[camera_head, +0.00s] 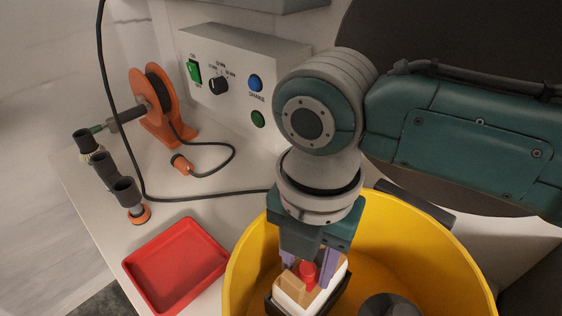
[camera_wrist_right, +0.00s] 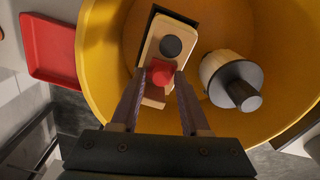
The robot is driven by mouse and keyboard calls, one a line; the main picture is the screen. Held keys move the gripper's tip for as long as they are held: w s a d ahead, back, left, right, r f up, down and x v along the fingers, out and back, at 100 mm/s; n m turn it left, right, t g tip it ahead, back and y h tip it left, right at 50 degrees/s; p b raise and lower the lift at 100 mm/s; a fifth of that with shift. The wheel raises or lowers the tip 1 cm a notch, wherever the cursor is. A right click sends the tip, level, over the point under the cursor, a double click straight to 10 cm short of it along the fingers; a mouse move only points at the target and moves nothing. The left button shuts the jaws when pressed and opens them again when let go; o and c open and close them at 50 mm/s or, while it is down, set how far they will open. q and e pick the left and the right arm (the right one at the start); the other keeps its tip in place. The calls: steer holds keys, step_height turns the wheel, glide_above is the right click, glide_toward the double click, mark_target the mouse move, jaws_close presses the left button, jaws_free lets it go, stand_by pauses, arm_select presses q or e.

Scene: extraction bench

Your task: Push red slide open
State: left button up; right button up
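The red slide (camera_head: 308,272) is a small red knob on a pale block device (camera_head: 293,290) inside the yellow tub. In the wrist view the red slide (camera_wrist_right: 162,73) sits below a dark round spot on the device's beige face (camera_wrist_right: 154,48). My right gripper (camera_head: 310,264) reaches down into the tub with its two fingers on either side of the red slide. In the wrist view my right gripper (camera_wrist_right: 163,75) has its fingertips apart, with the slide between them; contact is unclear. My left gripper is not in view.
The yellow tub (camera_head: 243,268) surrounds the device. A dark-capped cylinder (camera_wrist_right: 225,75) stands beside the device. A red tray (camera_head: 175,265) lies left of the tub. Behind are a control box (camera_head: 235,75), an orange reel (camera_head: 155,100) and a black cable on the bench.

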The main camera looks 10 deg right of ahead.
mark_target(306, 268)
steer(key=shift+o, duration=0.3)
steer(key=shift+r, duration=0.1)
step_height(306, 268, up, 9)
steer(key=shift+f+p, duration=0.2)
steer(key=shift+p, duration=0.75)
steer(key=shift+r, duration=0.55)
steer(key=shift+a, duration=0.1)
